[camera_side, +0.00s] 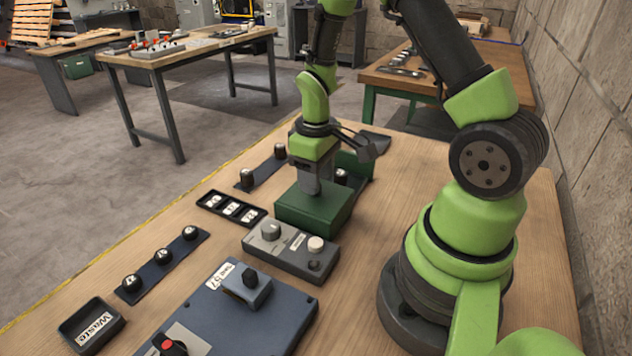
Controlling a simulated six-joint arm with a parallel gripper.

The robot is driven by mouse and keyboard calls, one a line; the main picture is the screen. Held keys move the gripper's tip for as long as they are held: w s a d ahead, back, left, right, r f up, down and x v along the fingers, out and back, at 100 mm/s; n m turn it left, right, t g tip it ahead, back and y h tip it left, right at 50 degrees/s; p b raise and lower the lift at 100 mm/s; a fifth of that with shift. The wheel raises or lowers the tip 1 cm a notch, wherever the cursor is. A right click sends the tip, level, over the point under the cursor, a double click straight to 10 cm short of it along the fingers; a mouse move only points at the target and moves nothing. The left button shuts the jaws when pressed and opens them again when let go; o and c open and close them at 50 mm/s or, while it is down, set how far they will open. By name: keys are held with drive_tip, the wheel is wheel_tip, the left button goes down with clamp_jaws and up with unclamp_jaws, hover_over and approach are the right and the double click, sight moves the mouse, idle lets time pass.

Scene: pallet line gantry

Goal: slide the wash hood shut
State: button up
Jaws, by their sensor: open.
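A dark green box (315,213), which looks like the wash hood, sits on the wooden bench left of my arm's base. A second dark green panel (353,168) stands just behind it, partly hidden by my wrist. My gripper (311,187) points down onto the top of the green box. It is open, but its fingertips are small and partly hidden, and I cannot tell whether they touch the box. How far the hood is open cannot be made out.
A grey control box (290,252) with knobs stands close in front of the green box. A black tray (232,208) of labelled pieces lies to its left. A blue-grey panel (235,310), a knob strip (165,262) and a waste tray (90,325) lie nearer. A stone wall (585,130) borders the right.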

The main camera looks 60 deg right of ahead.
drive_tip(key=shift+f, duration=0.95)
drive_tip(key=shift+c, duration=0.3)
clamp_jaws()
drive_tip(key=d, duration=1.2)
drive_tip(key=shift+d, duration=0.1)
drive_tip(key=shift+o, duration=0.3)
unclamp_jaws()
